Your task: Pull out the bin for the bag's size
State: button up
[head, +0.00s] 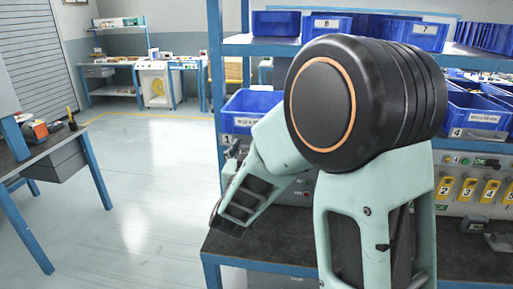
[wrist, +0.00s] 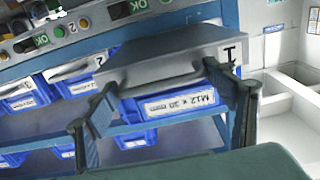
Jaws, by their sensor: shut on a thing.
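A blue bin (wrist: 184,121) with a white label reading "M12 x 30 mm" fills the middle of the wrist view, where it appears upside down. A plate marked "1" is beside it. My gripper (wrist: 160,80) has one finger at each side of the bin's front, with a grey plate-like part between them, and is shut on the bin. In the head view the same bin (head: 253,109) sits at the left end of the middle shelf, partly hidden by my arm. My fingers are mostly hidden there. I cannot make out a bag.
More blue bins stand to the right, one numbered "4" (head: 478,117), and on the upper shelf (head: 327,25). Below is a panel with yellow numbered handles (head: 467,189) over a dark bench top (head: 265,240). Open floor (head: 150,190) and a side table (head: 40,148) are at left.

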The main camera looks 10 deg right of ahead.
jog(key=o, duration=1.7)
jog(key=shift+s, duration=0.1)
jog(key=v, duration=1.2)
